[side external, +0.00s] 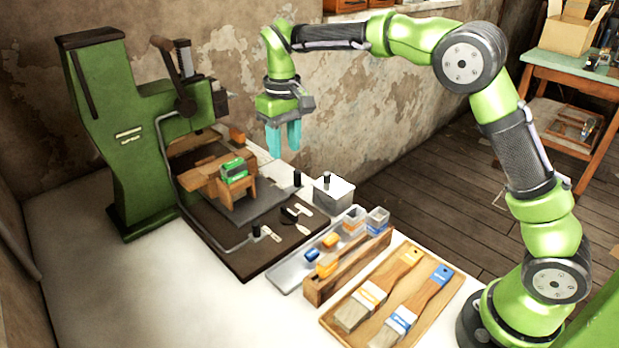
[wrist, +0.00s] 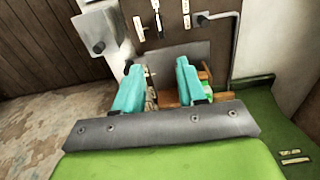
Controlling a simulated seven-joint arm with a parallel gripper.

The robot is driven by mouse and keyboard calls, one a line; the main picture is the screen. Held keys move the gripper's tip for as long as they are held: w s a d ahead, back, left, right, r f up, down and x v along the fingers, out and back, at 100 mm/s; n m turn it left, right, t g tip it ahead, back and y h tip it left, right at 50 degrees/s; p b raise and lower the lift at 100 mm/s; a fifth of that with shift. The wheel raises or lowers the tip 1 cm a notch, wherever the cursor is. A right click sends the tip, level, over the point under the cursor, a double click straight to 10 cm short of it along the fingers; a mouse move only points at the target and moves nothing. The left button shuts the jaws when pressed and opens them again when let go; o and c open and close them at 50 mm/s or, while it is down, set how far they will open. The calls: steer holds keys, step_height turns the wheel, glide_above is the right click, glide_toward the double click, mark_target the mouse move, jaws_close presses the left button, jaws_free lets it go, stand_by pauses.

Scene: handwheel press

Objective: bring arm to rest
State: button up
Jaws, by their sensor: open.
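My gripper (side external: 284,138) hangs from my green arm, pointing down, with two teal fingers. It is empty in the side view, above the far right side of the dark press base. In the wrist view my gripper (wrist: 160,80) shows its fingers apart. The green press (side external: 122,130) stands at the left with a dark lever or handle near its top. A small green block (side external: 234,169) sits on a wooden block on the press's grey plate (side external: 255,207), below and to the left of my fingers. My fingers touch nothing that I can see.
A white-topped box (side external: 334,190) stands right of the base. A tray (side external: 288,275) with small coloured pieces, a wooden rack (side external: 348,267) and a wooden tray (side external: 330,318) with brushes lie nearer my arm's base. The table's front left (side external: 110,290) is clear.

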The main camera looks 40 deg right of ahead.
steer(key=s+d+r+m+t, duration=0.1)
steer(key=s+t, duration=0.1)
steer(key=s, duration=0.6)
steer(key=s+d+r+m+t+y, duration=0.1)
steer(key=s+r+t, duration=0.1)
steer(key=s, duration=0.7)
steer(key=s+d+r+m+t+y, duration=0.1)
steer(key=s+d+t, duration=0.1)
steer(key=s, duration=0.7)
steer(key=shift+r+m+t, duration=0.2)
steer(key=shift+m+t, duration=0.1)
steer(key=shift+t, duration=0.2)
steer(key=shift+s, duration=0.1)
